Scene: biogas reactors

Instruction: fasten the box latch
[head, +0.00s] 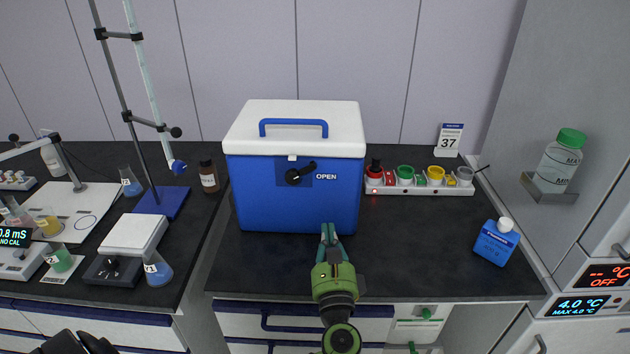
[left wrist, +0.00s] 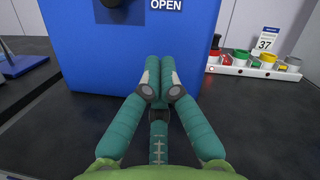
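The blue box (head: 290,210) with a white lid (head: 295,122) and blue handle stands upright on the dark bench, its lid down. Its black latch (head: 298,175) is a knob on the front, with its lever slanting up to the right toward the word OPEN. The latch's lower edge shows at the top of the left wrist view (left wrist: 112,3). My green left gripper (head: 330,230) is in front of the box, below and right of the latch. Its teal fingers (left wrist: 160,68) lie together with nothing visible between them. I cannot tell whether the tips touch the box.
A white rack with coloured cups (head: 425,188) stands right of the box, with a blue bottle (head: 497,242) nearer the front right. A brown bottle (head: 208,177) and a burette stand (head: 160,203) are on the left. The bench around my gripper is clear.

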